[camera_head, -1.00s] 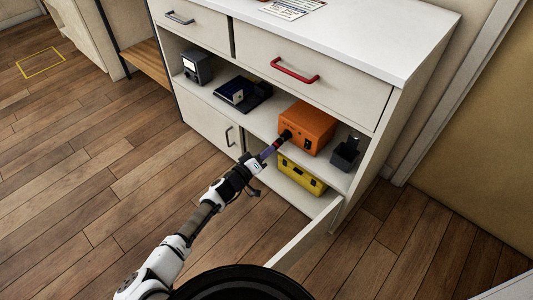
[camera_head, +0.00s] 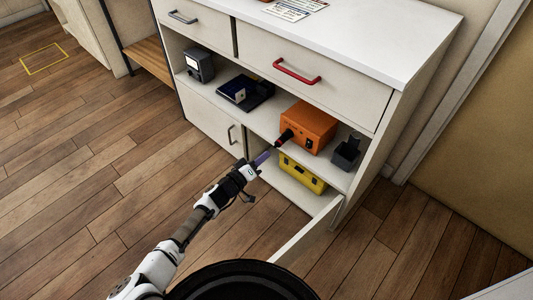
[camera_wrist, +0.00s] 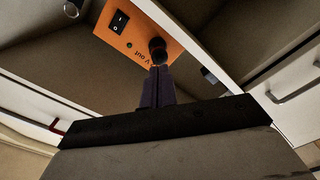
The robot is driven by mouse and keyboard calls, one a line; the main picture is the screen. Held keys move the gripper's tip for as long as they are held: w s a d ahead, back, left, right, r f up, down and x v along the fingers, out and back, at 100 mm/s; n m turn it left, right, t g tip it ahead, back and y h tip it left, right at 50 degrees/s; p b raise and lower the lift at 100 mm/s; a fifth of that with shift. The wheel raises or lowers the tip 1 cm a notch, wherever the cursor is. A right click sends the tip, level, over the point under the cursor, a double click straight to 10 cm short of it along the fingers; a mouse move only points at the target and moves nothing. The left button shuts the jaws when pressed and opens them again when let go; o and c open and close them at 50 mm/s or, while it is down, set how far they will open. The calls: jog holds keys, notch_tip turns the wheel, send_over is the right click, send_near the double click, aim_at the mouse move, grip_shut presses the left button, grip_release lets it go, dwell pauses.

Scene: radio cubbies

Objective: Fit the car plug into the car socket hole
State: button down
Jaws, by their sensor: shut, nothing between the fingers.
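The orange box (camera_head: 310,122) stands on the cubby shelf. In the wrist view its orange front (camera_wrist: 128,30) shows a black switch, a green light and lettering. The black car plug (camera_head: 284,138) sticks out of the left part of that front, where the socket hole is hidden behind it. The plug also shows in the wrist view (camera_wrist: 158,48), just beyond my fingertips. How deep it sits, I cannot tell. My gripper (camera_head: 264,158) is shut and empty, a little in front of the plug's outer end. Its purple-grey fingers lie together in the wrist view (camera_wrist: 157,84).
A yellow case (camera_head: 301,173) lies in the compartment below. A dark holder (camera_head: 347,151) stands right of the orange box, and a dark blue device (camera_head: 245,93) and grey device (camera_head: 200,65) stand left. An open cabinet door (camera_head: 308,232) juts out right of my arm.

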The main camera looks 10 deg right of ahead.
jog(key=p+v, duration=0.1)
jog(key=v, duration=1.1)
jog(key=shift+s+a, duration=0.1)
